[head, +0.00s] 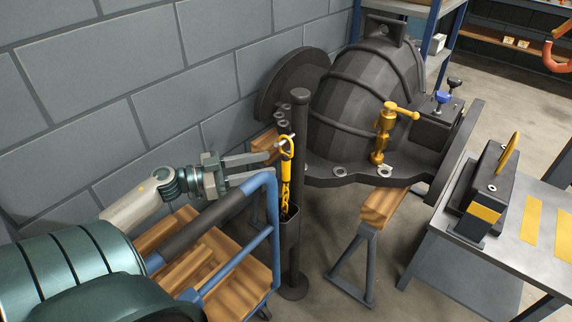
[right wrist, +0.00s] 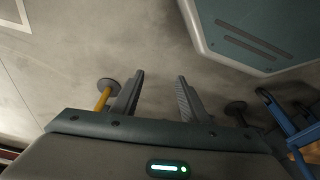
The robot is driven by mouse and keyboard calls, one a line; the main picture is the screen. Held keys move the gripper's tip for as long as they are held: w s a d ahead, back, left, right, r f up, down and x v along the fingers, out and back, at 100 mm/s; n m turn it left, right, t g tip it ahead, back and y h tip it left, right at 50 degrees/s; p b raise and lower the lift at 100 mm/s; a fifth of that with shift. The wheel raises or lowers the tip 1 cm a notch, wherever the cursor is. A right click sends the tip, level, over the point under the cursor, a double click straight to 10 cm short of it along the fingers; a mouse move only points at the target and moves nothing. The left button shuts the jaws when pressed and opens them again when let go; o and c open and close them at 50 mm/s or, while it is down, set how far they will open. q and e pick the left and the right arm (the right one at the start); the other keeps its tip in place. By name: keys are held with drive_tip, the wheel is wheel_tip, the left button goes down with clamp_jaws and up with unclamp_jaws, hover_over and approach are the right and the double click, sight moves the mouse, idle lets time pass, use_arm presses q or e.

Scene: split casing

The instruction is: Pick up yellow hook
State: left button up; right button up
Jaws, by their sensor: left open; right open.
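The yellow hook (head: 287,147) hangs at the upper part of a dark upright post (head: 299,240). Below it a yellow chain-like length (head: 286,185) runs down into a dark holder on the post. My left gripper (head: 267,168) is open and empty in the head view. Its fingers point right toward the post, with the fingertips just left of the hook and around the height of its lower part. I cannot tell the exact depth gap. My right gripper (right wrist: 160,85) is open and empty over bare floor in the right wrist view.
A blue-framed cart with a wooden deck (head: 215,262) stands under my left arm. A large dark casing (head: 365,90) with a brass valve (head: 383,135) rests on trestles (head: 365,270) behind the post. A grey table (head: 535,245) is at right; a block wall (head: 150,80) at left.

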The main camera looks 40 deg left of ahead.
sight(286, 160)
use_arm(q)
drive_tip(key=x, duration=0.4)
drive_tip(key=shift+w+r, duration=0.2)
idle(0.3)
clamp_jaws()
